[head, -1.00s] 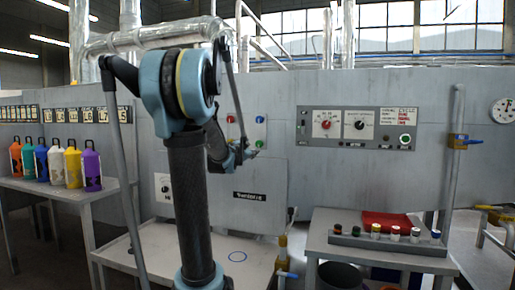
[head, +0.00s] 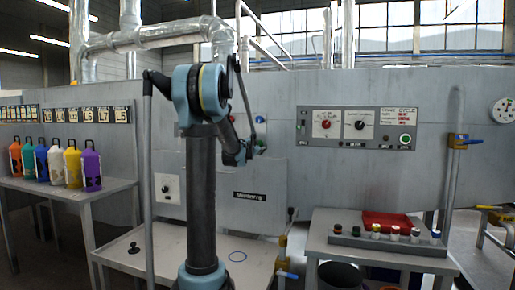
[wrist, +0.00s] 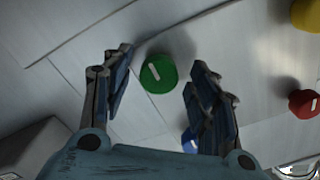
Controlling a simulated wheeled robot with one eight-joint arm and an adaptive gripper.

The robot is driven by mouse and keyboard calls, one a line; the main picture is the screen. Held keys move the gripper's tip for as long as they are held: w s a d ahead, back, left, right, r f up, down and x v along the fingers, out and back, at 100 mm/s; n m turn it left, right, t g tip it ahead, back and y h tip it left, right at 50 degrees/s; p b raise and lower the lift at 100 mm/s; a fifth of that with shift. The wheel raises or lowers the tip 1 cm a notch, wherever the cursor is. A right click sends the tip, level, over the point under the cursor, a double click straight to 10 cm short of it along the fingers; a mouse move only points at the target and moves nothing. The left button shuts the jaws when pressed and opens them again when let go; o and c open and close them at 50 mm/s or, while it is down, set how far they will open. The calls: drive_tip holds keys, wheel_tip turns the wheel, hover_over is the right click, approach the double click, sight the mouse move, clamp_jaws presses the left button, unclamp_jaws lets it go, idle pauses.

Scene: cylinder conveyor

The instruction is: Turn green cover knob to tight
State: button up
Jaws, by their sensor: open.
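The green cover knob (wrist: 158,74) shows in the wrist view as a round green cap with a white mark, on a pale metal panel. The mark runs slantwise from upper left to lower right. My gripper (wrist: 160,75) is open, its two dark fingers on either side of the knob with gaps to both. The knob lies a little nearer the left finger. No finger seems to touch it. In the head view my gripper (head: 258,150) is small and close to the panel wall, and I cannot make out the green knob there behind the arm.
A yellow knob (wrist: 307,14) and a red knob (wrist: 302,102) sit to the right in the wrist view. A blue knob (wrist: 189,141) is partly hidden behind the right finger. A control panel (head: 356,128) is on the wall, and colored bottles (head: 73,166) stand on the left table.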

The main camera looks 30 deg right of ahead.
drive_tip(key=shift+w+d, duration=0.2)
drive_tip(key=shift+d, duration=0.05)
drive_tip(key=c, duration=1.1)
drive_tip(key=shift+o, duration=0.2)
drive_tip(key=shift+n, duration=0.3)
drive_tip(key=o, duration=1.1)
drive_tip(key=shift+c, duration=0.2)
